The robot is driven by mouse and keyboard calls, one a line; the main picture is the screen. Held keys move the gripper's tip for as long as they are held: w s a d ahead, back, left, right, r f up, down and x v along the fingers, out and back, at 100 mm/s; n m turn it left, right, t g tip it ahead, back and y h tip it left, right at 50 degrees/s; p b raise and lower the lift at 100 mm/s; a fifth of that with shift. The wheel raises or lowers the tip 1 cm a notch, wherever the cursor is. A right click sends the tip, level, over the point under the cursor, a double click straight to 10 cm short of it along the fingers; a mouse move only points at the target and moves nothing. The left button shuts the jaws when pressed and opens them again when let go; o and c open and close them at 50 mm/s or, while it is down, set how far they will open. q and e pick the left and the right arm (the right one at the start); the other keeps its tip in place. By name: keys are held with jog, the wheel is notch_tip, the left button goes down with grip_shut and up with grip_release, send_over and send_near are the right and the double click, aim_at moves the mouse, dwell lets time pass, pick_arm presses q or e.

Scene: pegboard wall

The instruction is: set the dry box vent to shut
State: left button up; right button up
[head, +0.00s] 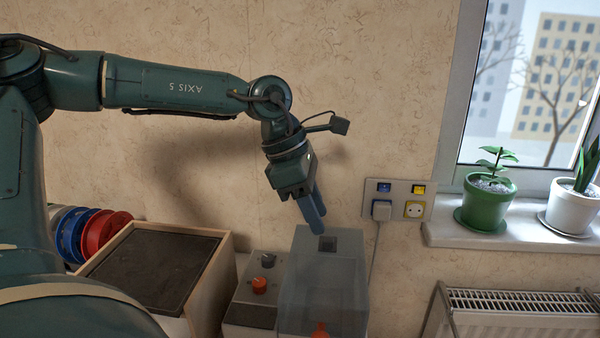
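A grey, partly see-through box (325,285), which looks like the dry box, stands against the wall at the lower middle. A small dark square (327,243) on its top near the back may be the vent; I cannot tell its setting. An orange knob (320,331) shows at its front, cut by the bottom edge of the view. My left gripper (318,222) points down, just above the back of the box near the dark square. Its blue fingers look close together and overlap in this view, so any gap is unclear. I see nothing held. My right gripper is out of view.
Left of the box is a grey unit with an orange knob (260,285) and a dark knob. A wooden box (215,262) with a dark top and red and blue spools (104,232) stand further left. A socket panel (399,200), potted plants (487,204) and a radiator (520,318) are right.

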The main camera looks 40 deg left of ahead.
pick_arm(q)
jog(key=v, duration=0.9)
jog(key=shift+r+p, duration=0.15)
jog(key=shift+p, duration=0.2)
